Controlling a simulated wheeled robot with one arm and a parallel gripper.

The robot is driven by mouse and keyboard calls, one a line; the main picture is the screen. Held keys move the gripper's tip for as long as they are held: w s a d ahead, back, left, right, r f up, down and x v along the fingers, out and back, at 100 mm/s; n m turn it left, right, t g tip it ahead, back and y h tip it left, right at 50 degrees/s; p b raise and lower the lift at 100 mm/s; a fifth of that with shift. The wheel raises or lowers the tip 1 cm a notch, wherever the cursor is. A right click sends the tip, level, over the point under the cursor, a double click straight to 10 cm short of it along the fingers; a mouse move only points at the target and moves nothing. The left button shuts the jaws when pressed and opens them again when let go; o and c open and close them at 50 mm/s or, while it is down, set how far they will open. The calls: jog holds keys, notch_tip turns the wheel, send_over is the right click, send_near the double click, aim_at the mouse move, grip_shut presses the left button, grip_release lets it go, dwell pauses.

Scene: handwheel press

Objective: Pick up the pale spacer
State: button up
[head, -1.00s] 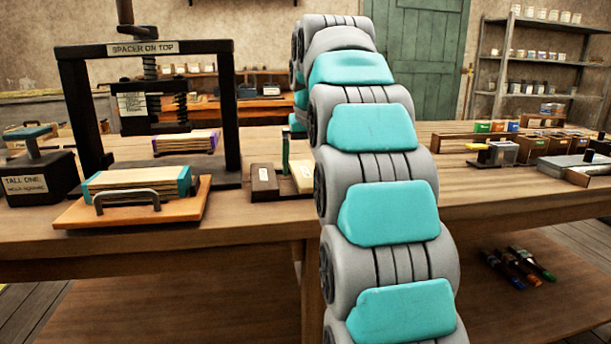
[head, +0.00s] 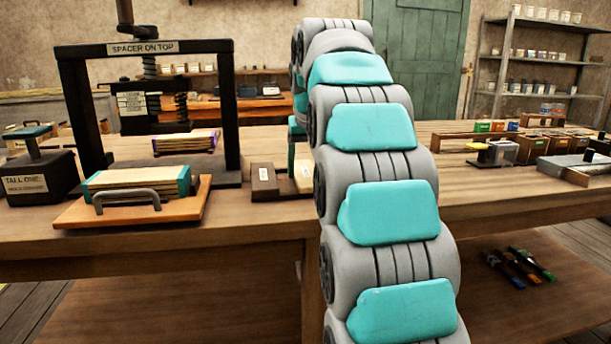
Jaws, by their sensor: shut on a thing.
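The pale spacer (head: 303,174) stands on the workbench, just right of a dark brown spacer (head: 264,182) with a small white label. My arm hides its right part. My gripper (head: 294,158) is mostly hidden behind my arm; one narrow finger shows at the pale spacer's left side. It is shut on the pale spacer, which looks still at bench height. Whether its underside touches the bench cannot be told.
The press (head: 146,50), labelled "SPACER ON TOP", stands at left. In front of it, a handled orange board (head: 185,210) carries a stack. A dark "TALL ONE" block (head: 40,180) is at far left. Small boxes (head: 535,148) stand at right. The front bench middle is clear.

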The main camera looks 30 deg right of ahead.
aim_at(304, 170)
jog(key=shift+c, duration=1.1)
jog(key=shift+r, duration=0.15)
jog(key=shift+w+r, duration=0.1)
jog(key=shift+r, duration=1.55)
jog(key=s+a+b, duration=0.1)
jog(key=s+a, duration=0.1)
jog(key=s, duration=0.5)
jog(key=s+a+r+b, duration=0.1)
jog(key=s+a, duration=0.1)
jog(key=s, duration=0.6)
jog(key=shift+s+r, duration=0.2)
jog(key=shift+s, duration=0.1)
jog(key=shift+a, duration=0.1)
